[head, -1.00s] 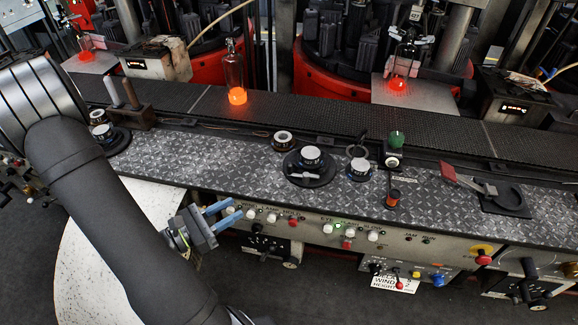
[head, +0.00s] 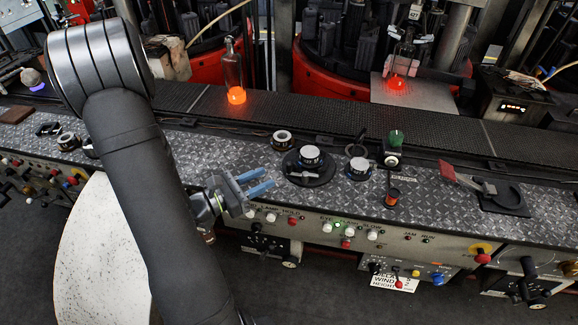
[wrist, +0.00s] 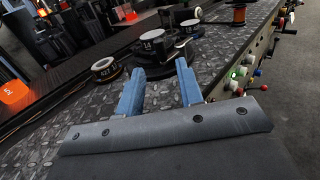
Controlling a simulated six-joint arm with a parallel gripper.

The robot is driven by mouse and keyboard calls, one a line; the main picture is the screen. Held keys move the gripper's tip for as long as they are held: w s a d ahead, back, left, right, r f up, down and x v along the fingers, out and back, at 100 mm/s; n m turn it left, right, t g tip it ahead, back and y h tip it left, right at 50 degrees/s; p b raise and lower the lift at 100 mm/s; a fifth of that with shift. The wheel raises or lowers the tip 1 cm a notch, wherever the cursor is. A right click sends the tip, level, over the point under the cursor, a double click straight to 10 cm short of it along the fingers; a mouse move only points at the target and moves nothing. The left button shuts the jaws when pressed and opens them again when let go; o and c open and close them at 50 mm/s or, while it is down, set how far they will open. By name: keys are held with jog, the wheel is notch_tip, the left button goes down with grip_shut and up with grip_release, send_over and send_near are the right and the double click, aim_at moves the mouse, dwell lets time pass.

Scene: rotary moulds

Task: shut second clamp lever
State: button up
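A clamp lever with a red handle (head: 447,171) is at the right of the panel in the head view. Its handle sticks up to the left, above a metal arm and a black clamp base (head: 505,199). I cannot tell from its label whether it is the second one. My gripper (head: 268,178) is over the front edge of the panel, left of the lever and well apart from it. Its two blue fingers are spread with nothing between them. In the wrist view the fingers (wrist: 160,78) point towards numbered round pieces; the red lever is not visible there.
Numbered round pieces (head: 311,155), a green-topped knob (head: 396,138) and a copper-coloured spool (head: 393,197) stand between gripper and lever. A glowing bottle (head: 236,94) stands on the dark conveyor (head: 290,112) behind. Buttons line the front face (head: 337,225).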

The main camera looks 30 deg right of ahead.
aim_at(289, 173)
jog(key=d, duration=0.9)
grip_shut()
